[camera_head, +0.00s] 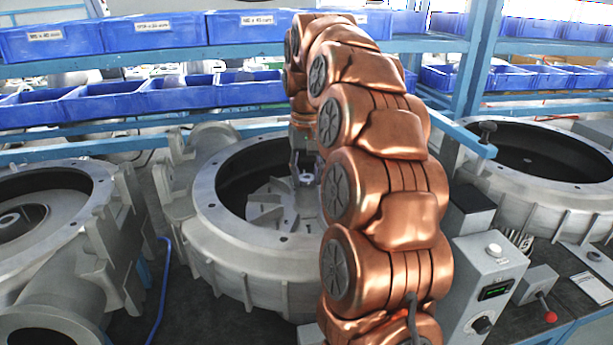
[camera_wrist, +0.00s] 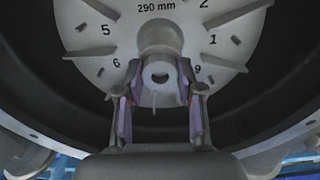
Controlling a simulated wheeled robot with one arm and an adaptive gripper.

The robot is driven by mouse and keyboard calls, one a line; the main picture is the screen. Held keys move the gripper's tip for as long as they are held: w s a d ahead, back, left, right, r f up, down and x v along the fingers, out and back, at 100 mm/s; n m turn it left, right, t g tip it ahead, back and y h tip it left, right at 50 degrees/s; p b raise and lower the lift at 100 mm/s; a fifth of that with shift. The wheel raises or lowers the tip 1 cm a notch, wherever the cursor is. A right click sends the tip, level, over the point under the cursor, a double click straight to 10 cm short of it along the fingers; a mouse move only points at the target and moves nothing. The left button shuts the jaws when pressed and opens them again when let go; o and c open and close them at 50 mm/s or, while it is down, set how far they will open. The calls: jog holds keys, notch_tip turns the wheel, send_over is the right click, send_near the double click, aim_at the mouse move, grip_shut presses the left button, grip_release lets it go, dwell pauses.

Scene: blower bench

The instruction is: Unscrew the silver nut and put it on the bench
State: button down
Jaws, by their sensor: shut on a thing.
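My gripper (camera_wrist: 160,76) is shut on the silver nut (camera_wrist: 162,90) in the wrist view, one finger on each side of it. A dark hole shows in the nut's face. Behind it is the pale impeller disc (camera_wrist: 95,35), marked with numbers and "290 mm", with a round hub (camera_wrist: 160,36) at its middle. In the wrist view the nut shows below the hub; I cannot tell the gap between them. In the head view my gripper (camera_head: 305,165) is inside the open blower housing (camera_head: 215,215), above the finned impeller (camera_head: 265,208), partly hidden by my arm.
Other open housings stand at left (camera_head: 85,205) and right (camera_head: 570,195). A grey control box (camera_head: 485,270) and a red-knobbed lever (camera_head: 549,316) are at front right. Blue bins (camera_head: 150,35) line the shelves behind. A blue cable (camera_head: 160,290) runs along the dark bench.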

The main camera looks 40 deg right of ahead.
jog(key=n+p, duration=0.2)
jog(key=n, duration=0.2)
jog(key=shift+r+n, duration=0.1)
jog(key=shift+n, duration=0.3)
jog(key=shift+n+p, duration=0.65)
jog(key=shift+n, duration=0.85)
jog(key=c, duration=1)
grip_release()
